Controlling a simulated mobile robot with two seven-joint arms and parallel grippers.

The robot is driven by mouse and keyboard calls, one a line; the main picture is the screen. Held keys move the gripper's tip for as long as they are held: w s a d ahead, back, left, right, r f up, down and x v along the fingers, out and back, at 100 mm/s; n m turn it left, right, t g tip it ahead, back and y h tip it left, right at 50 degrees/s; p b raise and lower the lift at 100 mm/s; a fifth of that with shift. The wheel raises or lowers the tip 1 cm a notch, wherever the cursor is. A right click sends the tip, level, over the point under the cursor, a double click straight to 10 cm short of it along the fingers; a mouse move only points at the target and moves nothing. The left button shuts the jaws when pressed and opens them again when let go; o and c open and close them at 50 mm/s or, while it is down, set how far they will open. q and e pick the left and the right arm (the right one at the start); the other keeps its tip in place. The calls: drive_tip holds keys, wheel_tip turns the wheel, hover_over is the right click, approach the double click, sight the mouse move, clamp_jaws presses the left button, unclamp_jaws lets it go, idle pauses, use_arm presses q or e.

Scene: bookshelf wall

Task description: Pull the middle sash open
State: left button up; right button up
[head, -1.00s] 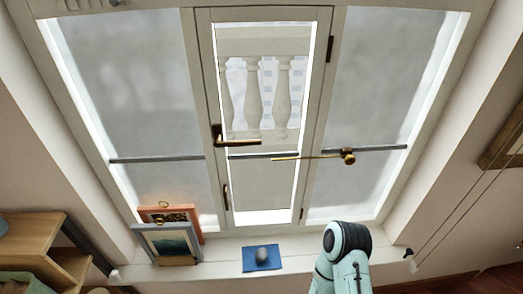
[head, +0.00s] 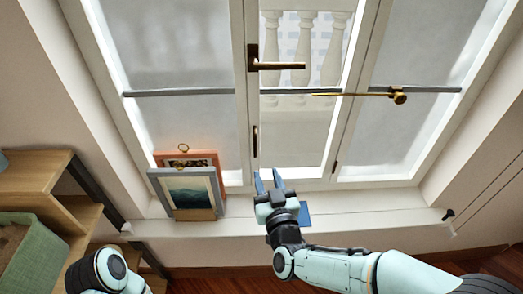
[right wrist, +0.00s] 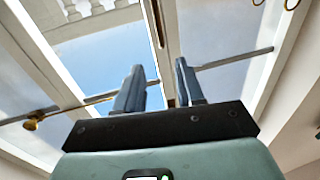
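The middle sash (head: 309,176) has a white frame and clear glass, with a balustrade showing behind it. Its dark bronze lever handle (head: 278,65) points level to the right. A slim upright bronze pull (head: 254,142) sits lower on the same left stile. I cannot tell whether the sash stands ajar. My right gripper (head: 268,178) is over the sill, below the upright pull and apart from it in the picture. Its two blue-grey fingers are spread and empty; they also show in the right wrist view (right wrist: 160,80). My left gripper is out of view.
Framed pictures (head: 190,193) lean on the sill at left. A brass rod with a knob (head: 397,95) reaches across the right side. A wooden shelf (head: 40,177) stands at left.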

sight(255, 143)
drive_tip(key=w, duration=0.4)
drive_tip(key=w+a, duration=0.1)
drive_tip(key=w, duration=0.3)
drive_tip(key=w+a, duration=0.1)
drive_tip(key=w, duration=0.3)
drive_tip(key=shift+w+a+b, duration=0.25)
drive_tip(key=shift+w+b, duration=0.05)
clamp_jaws()
